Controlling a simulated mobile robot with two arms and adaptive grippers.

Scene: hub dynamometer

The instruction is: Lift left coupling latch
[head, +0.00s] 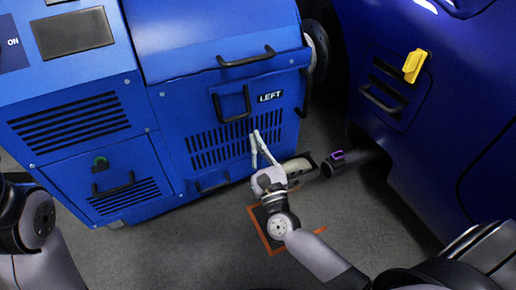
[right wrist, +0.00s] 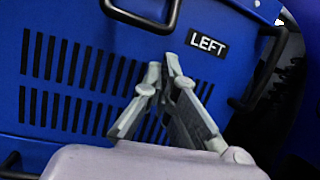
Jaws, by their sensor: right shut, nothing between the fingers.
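A blue cabinet (head: 215,75) carries a LEFT label (head: 270,97), which also shows in the right wrist view (right wrist: 207,43). Left of the label is a black U-shaped handle (head: 247,100); its lower end shows at the top of the right wrist view (right wrist: 140,20). I cannot tell for sure whether this handle is the left coupling latch. My right gripper (head: 257,136) is shut and empty in front of the vent slots, below the label and apart from the handle. Its fingertips also show in the right wrist view (right wrist: 163,66). My left gripper is out of view.
A blue vehicle body (head: 465,90) with a yellow part (head: 414,65) stands at the right. A dark cylinder with a purple band (head: 338,157) reaches from it towards the cabinet. An orange floor marking (head: 262,232) lies below my right arm. Grey floor is open at lower left.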

